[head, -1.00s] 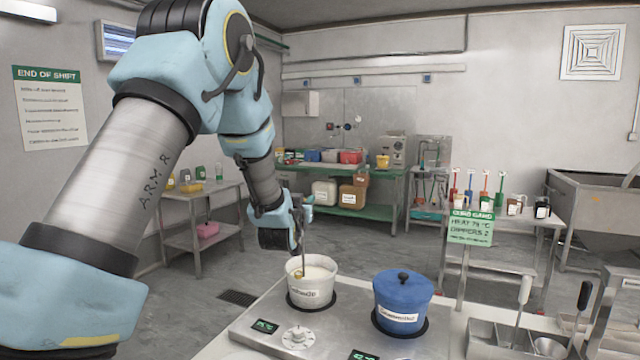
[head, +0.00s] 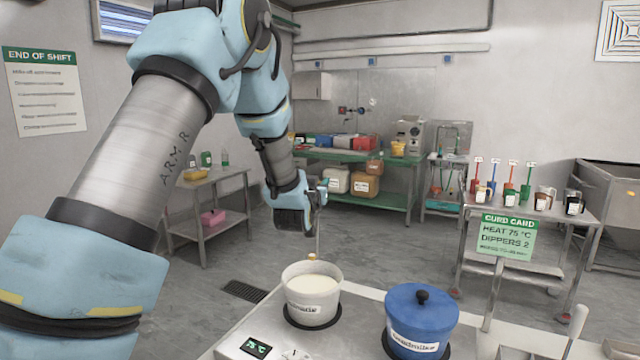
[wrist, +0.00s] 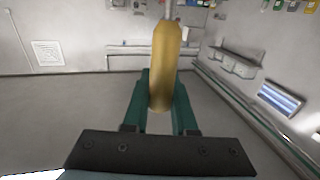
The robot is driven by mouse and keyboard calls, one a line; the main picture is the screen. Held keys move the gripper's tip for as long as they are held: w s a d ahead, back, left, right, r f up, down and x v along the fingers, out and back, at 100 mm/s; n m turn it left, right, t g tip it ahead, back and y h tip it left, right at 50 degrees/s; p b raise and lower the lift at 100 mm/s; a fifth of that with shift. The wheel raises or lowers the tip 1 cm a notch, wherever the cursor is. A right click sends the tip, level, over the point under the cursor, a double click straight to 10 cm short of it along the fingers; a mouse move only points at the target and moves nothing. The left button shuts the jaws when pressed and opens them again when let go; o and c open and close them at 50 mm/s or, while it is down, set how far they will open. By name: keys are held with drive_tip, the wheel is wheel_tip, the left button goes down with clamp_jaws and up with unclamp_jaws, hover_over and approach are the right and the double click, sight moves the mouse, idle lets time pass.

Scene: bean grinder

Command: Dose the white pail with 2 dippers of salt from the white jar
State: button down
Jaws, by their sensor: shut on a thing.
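The white pail (head: 314,309) stands on a hot plate, labelled and filled with white liquid. My gripper (head: 318,192) is above and behind it and shut on a yellow-brown handle (wrist: 165,65), which stands between green fingers in the wrist view. A thin stem (head: 318,238) hangs from the gripper, with a small yellowish end at the pail's back rim. I cannot tell whether this end is a dipper cup or whether it holds salt. Small labelled jars (head: 542,201) stand on the right cart; I cannot make out which is the white jar.
A blue lidded pot (head: 421,325) stands right of the pail. A green card (head: 507,237) reads 75 °C and dippers 2. The cart (head: 480,205) holds several coloured upright tools. The display (head: 256,347) reads 75 °C. Open floor lies behind the hot plate.

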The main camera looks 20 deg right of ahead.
drive_tip(key=shift+b, duration=0.5)
drive_tip(key=s+d+f+m+h+b, duration=0.3)
drive_tip(key=s+f+m+b, duration=0.4)
drive_tip(key=b, duration=0.6)
drive_tip(key=s+d+f+m+g+h+b, duration=0.1)
drive_tip(key=s+d+f+m+h+b, duration=0.3)
drive_tip(key=s+m+b, duration=0.6)
drive_tip(key=shift+d+f+b, duration=1.15)
drive_tip(key=shift+f+b, duration=0.3)
drive_tip(key=shift+b, duration=0.5)
drive_tip(key=shift+s, duration=0.15)
